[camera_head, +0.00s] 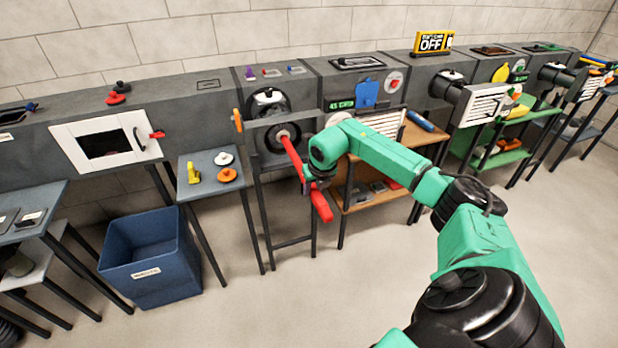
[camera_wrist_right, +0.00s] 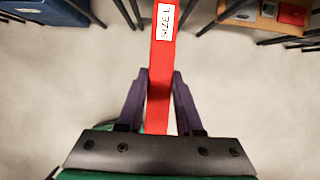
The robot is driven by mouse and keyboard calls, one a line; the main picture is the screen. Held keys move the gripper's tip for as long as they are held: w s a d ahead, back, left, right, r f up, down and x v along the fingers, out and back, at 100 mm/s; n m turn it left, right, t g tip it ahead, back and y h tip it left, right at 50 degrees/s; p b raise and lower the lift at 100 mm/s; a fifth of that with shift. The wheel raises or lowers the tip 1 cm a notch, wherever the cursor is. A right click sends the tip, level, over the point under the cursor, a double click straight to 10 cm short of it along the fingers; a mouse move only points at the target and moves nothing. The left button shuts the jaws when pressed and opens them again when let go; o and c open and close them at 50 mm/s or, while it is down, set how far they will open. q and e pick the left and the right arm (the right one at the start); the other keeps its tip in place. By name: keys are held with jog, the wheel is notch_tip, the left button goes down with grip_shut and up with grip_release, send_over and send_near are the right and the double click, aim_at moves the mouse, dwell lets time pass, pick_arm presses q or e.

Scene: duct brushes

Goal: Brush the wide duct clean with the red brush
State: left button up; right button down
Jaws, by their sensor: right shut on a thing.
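The red brush (camera_head: 292,155) is a long red rod with a thicker red handle at its lower end. Its handle also shows in the right wrist view (camera_wrist_right: 162,60), with a white "SIZE L" label. My right gripper (camera_head: 313,187) is shut on the handle; its two fingers (camera_wrist_right: 159,82) sit on either side of it. The brush's far end meets the round dark duct opening (camera_head: 270,139) in the grey duct front. The bristle head is not visible, and how deep the brush reaches I cannot tell. My left gripper is not in view.
A small grey table (camera_head: 203,186) left of the opening holds a yellow item and two round knobs. A blue bin (camera_head: 150,258) stands on the floor. A wooden shelf (camera_head: 410,152) is behind my right arm. The floor in front is clear.

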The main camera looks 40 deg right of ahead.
aim_at(300, 166)
jog(key=s, duration=0.2)
jog(key=s+a, duration=0.1)
jog(key=s, duration=0.1)
jog(key=s+a, duration=0.1)
jog(key=s, duration=0.1)
jog(key=shift+w+d+b, duration=0.25)
jog(key=shift+w+b, duration=0.25)
jog(key=shift+w, duration=0.3)
jog(key=shift+w+d+b, duration=0.2)
jog(key=shift+w+b, duration=0.3)
jog(key=shift+w, duration=0.3)
jog(key=w+d, duration=0.1)
jog(key=w, duration=0.4)
jog(key=w+d, duration=0.1)
jog(key=w, duration=0.2)
jog(key=shift+d+b, duration=0.3)
jog(key=shift+b, duration=0.05)
jog(key=w, duration=0.1)
jog(key=w+d+b, duration=0.1)
jog(key=w+b, duration=0.1)
jog(key=w, duration=0.1)
jog(key=shift+d+f, duration=0.1)
jog(key=shift+d, duration=0.15)
jog(key=shift+w+d, duration=0.15)
jog(key=shift+w, duration=0.35)
jog(key=shift+s+r, duration=0.1)
jog(key=shift+r, duration=0.1)
